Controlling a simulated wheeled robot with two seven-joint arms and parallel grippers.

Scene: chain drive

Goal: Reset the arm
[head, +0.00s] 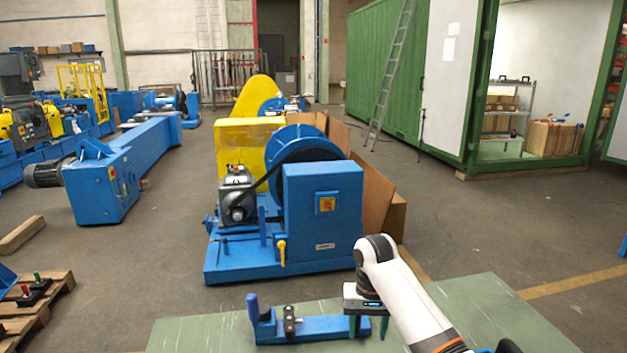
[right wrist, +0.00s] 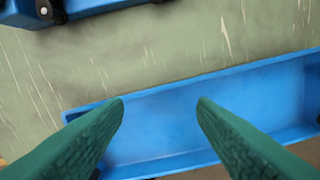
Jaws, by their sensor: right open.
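My left gripper is in neither view.
The table's right side is clear. Beyond stands a blue chain-drive machine (head: 322,212).

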